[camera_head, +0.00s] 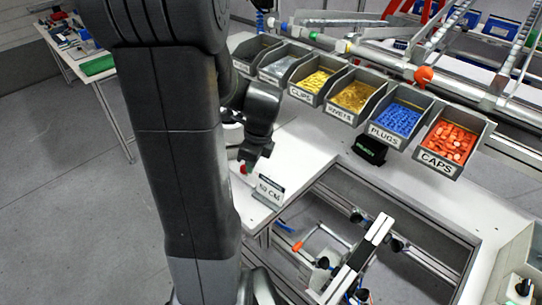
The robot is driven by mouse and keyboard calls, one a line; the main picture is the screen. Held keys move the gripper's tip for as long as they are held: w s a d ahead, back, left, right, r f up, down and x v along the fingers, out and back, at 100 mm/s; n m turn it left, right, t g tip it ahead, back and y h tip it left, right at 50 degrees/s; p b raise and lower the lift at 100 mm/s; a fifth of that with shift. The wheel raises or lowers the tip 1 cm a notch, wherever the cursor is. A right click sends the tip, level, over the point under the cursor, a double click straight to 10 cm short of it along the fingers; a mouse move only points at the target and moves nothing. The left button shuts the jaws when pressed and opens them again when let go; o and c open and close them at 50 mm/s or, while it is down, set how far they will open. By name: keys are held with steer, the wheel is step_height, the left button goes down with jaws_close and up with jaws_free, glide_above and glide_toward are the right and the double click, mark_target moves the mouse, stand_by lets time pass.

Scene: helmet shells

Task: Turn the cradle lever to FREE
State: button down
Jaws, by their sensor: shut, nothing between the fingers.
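My gripper (250,160) points down over the white worktop at its left end, beside my dark arm. Its fingers are small here and look shut and empty. A small red piece (243,169) shows just below the fingertips; I cannot tell what it is or whether they touch. The cradle (358,262) seems to be the metal frame with a white bar in the cut-out of the bench. An orange-tipped part (297,246) at its left may be the lever, well below and right of my gripper. No FREE marking is readable.
A small sign (270,190) stands right of my gripper on the worktop (305,150). Labelled bins line the back, including blue plugs (398,119) and orange caps (448,142). A black box (370,150) sits before them. The cut-out's edges surround the cradle.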

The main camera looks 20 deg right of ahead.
steer(key=shift+w+a+p, duration=0.55)
steer(key=shift+w+a, duration=0.3)
steer(key=shift+a, duration=0.25)
steer(key=shift+r, duration=0.1)
steer(key=shift+s+r+p, duration=0.2)
steer(key=shift+p, duration=0.15)
steer(key=s+d+r, duration=0.1)
steer(key=s+r, duration=0.4)
steer(key=r, duration=0.6)
steer(key=shift+d, duration=0.15)
steer(key=shift+f, duration=0.1)
